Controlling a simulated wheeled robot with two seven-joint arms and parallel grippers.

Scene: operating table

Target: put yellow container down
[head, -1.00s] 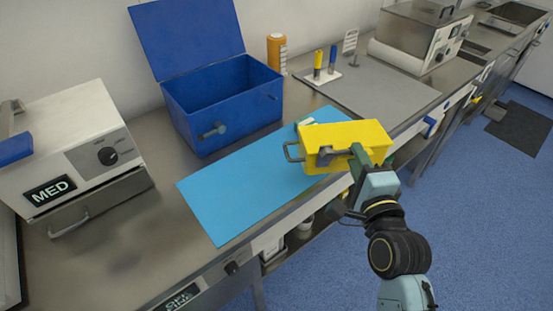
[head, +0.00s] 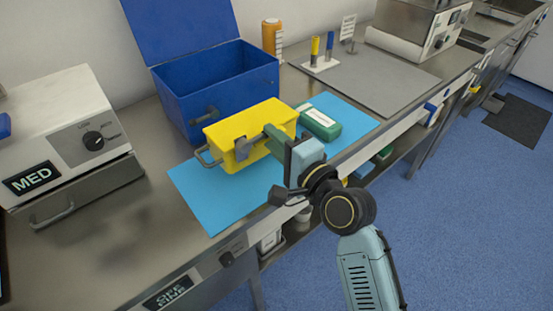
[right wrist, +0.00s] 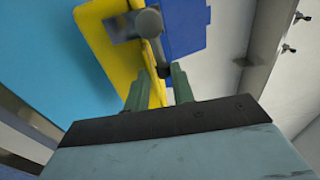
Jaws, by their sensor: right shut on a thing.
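The yellow container (head: 222,131) is over the blue mat (head: 205,205), in front of the open blue box, with its long side along the counter. I cannot tell whether its base touches the mat. My right gripper (head: 270,134) is shut on the container at its near side. In the right wrist view the gripper's green fingers (right wrist: 164,88) are at the yellow container's wall (right wrist: 105,45), beside a grey fitting. The left gripper is not in view.
A green box with a white label (head: 319,122) lies on the mat just right of the container. The blue box (head: 222,85) stands behind it. A white device marked MED (head: 60,135) is at the left. The mat's front left part is bare.

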